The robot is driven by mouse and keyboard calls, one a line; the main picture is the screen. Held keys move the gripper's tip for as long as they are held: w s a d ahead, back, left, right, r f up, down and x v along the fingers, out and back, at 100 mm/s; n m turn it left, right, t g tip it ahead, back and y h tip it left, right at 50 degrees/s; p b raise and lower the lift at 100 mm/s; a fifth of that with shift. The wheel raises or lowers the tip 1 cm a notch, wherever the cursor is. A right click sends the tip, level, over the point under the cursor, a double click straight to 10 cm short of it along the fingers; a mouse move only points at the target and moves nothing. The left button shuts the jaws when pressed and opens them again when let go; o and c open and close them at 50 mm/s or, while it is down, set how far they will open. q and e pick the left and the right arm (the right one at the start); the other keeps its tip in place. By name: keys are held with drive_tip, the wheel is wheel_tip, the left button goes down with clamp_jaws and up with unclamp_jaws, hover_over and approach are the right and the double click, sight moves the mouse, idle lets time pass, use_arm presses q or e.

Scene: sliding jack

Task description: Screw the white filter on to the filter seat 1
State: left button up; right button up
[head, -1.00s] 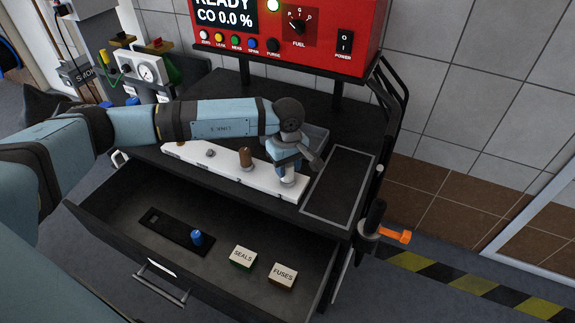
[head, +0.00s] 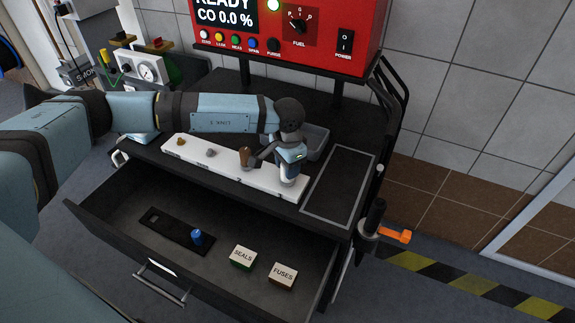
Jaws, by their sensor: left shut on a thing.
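A long white filter block (head: 225,174) lies on the black bench top. A brass-coloured fitting (head: 181,142), a grey fitting (head: 210,153) and a brown filter (head: 245,157) stand along it. Which one is filter seat 1 cannot be read. My left gripper (head: 289,166) points down over the right end of the block, shut on the white filter (head: 288,179). Only a little of the white filter shows below the gripper, and its contact with the seat is hidden. My right gripper is not in view.
The open drawer (head: 110,219) below the bench holds a black holder (head: 165,227) with a blue cylinder (head: 197,237), and SEALS (head: 243,257) and FUSES (head: 283,274) boxes. A grey bin (head: 316,148) sits behind my gripper. The red analyser (head: 345,20) stands above the bench.

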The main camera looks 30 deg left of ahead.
use_arm(q)
drive_tip(key=o, duration=1.2)
drive_tip(key=shift+c, duration=0.2)
